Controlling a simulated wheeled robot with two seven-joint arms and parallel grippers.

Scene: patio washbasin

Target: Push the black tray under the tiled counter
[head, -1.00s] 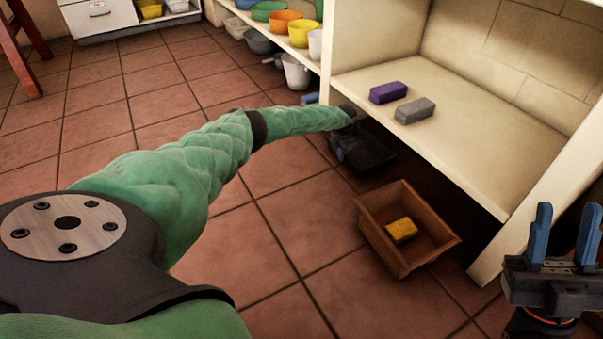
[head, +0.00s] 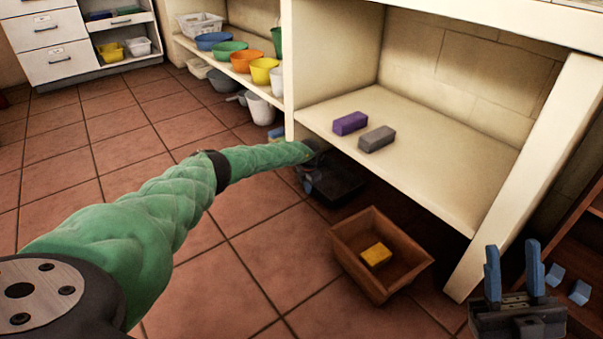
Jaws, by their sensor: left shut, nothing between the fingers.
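The black tray (head: 341,186) lies on the tiled floor at the front of the counter, partly in shadow beneath its low shelf (head: 425,165). My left arm reaches across to it. My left gripper (head: 308,184) is low at the tray's left end, dark and partly hidden by my wrist; it is shut and holds nothing. Whether it touches the tray is hard to tell. My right gripper (head: 513,268) is at the lower right, its two blue fingers upright and apart, empty, away from the tray.
A wooden box (head: 340,245) with a yellow block (head: 376,255) stands on the floor right of the tray. A purple block (head: 350,123) and a grey block (head: 377,139) lie on the shelf. Bowls and a white bucket (head: 262,108) are at the left. Floor tiles at left are clear.

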